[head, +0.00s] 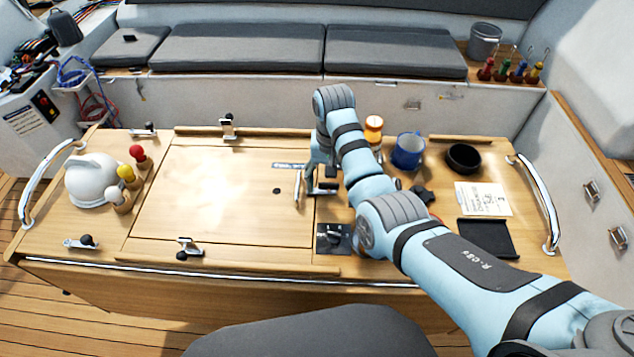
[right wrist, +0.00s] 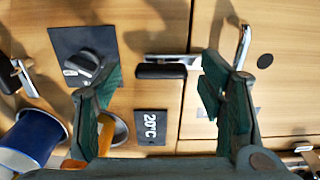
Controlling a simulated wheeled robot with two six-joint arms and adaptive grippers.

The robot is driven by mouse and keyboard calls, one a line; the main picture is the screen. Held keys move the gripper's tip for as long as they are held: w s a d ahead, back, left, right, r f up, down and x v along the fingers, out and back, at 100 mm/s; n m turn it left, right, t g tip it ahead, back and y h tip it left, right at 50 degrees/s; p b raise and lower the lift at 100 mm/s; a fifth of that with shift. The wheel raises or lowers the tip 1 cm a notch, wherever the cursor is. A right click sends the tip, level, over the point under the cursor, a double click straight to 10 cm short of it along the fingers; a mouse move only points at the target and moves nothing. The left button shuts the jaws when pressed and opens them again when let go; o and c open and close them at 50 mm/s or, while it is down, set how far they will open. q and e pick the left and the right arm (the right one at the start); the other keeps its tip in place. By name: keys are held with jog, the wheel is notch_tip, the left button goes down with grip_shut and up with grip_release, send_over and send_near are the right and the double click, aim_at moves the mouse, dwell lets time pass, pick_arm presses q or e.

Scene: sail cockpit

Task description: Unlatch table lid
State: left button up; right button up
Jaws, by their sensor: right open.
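The wooden table lid (head: 215,195) lies closed and flat in the table top. Small silver latches with black knobs sit at its far edge (head: 228,127) and near edge (head: 188,248). A latch at its right edge (head: 325,188) is partly covered by my right gripper (head: 312,172). In the right wrist view this latch (right wrist: 160,70) has a black grip and lies between the open fingers of my right gripper (right wrist: 161,76), with gaps on both sides. An upright silver handle (right wrist: 243,45) stands beside the right finger. My left gripper is not in view.
A black dial panel (head: 333,238), blue mug (head: 408,150), dark bowl (head: 464,158) and orange-topped jar (head: 373,129) stand right of the lid. A white kettle (head: 92,180) and several coloured-top pegs (head: 126,174) stand left. Chrome rails (head: 540,205) border the table ends.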

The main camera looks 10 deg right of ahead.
jog(key=shift+w+f, duration=0.2)
jog(key=shift+f, duration=0.35)
jog(key=shift+w+f, duration=0.15)
jog(key=shift+f, duration=0.35)
jog(key=shift+s, duration=0.25)
jog(key=shift+r, duration=0.1)
jog(key=c, duration=1.2)
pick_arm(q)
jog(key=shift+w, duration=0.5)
pick_arm(e)
jog(key=shift+o, duration=0.2)
